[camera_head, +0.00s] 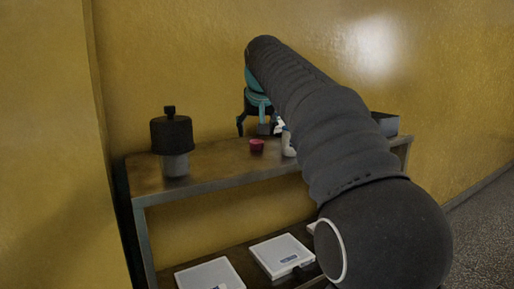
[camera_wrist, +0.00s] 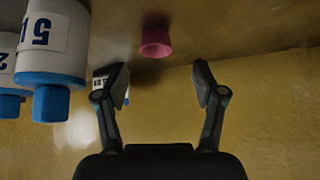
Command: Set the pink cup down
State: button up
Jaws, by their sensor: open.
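In the wrist view the cup (camera_wrist: 155,42) lies ahead of and between my two fingers, apart from both. My gripper (camera_wrist: 162,82) is open and empty, with its fingers spread to either side.
A dark-lidded grinder-like device (camera_head: 172,140) stands at the left end. White bottles with blue caps (camera_wrist: 55,50) stand close beside my gripper. A dark box (camera_head: 386,123) is at the right end. White flat cases (camera_head: 283,255) lie on the lower shelf. The yellow wall is close behind.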

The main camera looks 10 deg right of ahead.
aim_at(257, 148)
jog(key=x, duration=0.5)
jog(key=shift+s+d+f, duration=0.1)
jog(key=shift+s+d, duration=0.05)
jog(key=shift+d, duration=0.1)
jog(key=c, duration=0.8)
jog(key=shift+c, duration=0.2)
